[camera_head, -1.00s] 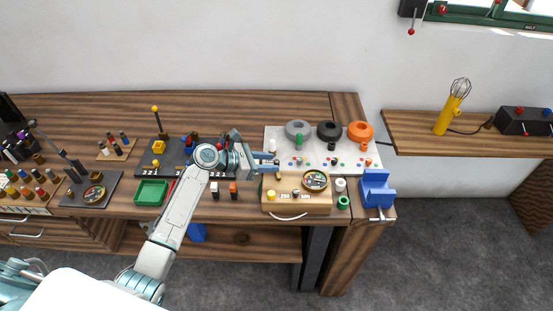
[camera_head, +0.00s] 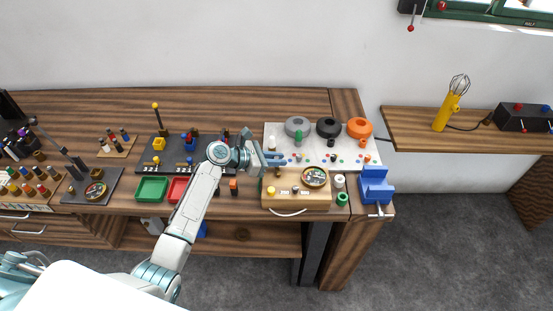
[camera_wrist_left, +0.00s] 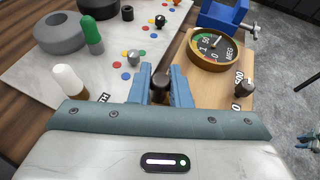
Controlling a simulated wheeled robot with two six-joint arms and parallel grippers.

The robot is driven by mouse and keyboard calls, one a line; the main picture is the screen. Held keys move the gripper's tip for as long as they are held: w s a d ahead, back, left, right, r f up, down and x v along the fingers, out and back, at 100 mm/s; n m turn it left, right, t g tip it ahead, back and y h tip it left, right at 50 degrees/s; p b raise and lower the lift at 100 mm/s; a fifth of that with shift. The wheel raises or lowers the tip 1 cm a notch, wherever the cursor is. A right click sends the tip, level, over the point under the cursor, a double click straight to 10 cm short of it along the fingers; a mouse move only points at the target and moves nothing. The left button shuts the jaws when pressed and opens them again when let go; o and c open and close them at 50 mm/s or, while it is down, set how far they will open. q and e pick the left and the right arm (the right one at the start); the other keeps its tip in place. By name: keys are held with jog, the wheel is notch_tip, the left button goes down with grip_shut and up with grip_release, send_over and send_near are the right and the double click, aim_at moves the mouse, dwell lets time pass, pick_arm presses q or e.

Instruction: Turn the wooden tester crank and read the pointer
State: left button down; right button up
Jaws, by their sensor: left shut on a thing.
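The wooden tester (camera_head: 310,203) is a pale box at the front right of the bench. Its round brass-rimmed dial (camera_head: 315,177) also shows in the left wrist view (camera_wrist_left: 214,49), with a pale pointer over a dark and green face; its exact reading is too small to tell. My left gripper (camera_head: 279,158) is at the tester's back left corner. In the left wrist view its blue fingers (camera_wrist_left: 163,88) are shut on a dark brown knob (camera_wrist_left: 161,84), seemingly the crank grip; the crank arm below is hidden. Another dark knob (camera_wrist_left: 244,89) stands apart on the tester near "500".
A white board (camera_head: 350,157) with grey, black and orange rings (camera_head: 360,128) lies behind the tester. A blue vise (camera_head: 375,186) stands to its right. Green (camera_head: 151,189) and red trays sit left. A white peg (camera_wrist_left: 68,82) stands near the left finger.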

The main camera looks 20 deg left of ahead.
aim_at(286, 170)
pick_arm(q)
jog(key=shift+f+m+g, duration=0.1)
jog(key=shift+m+g, duration=0.2)
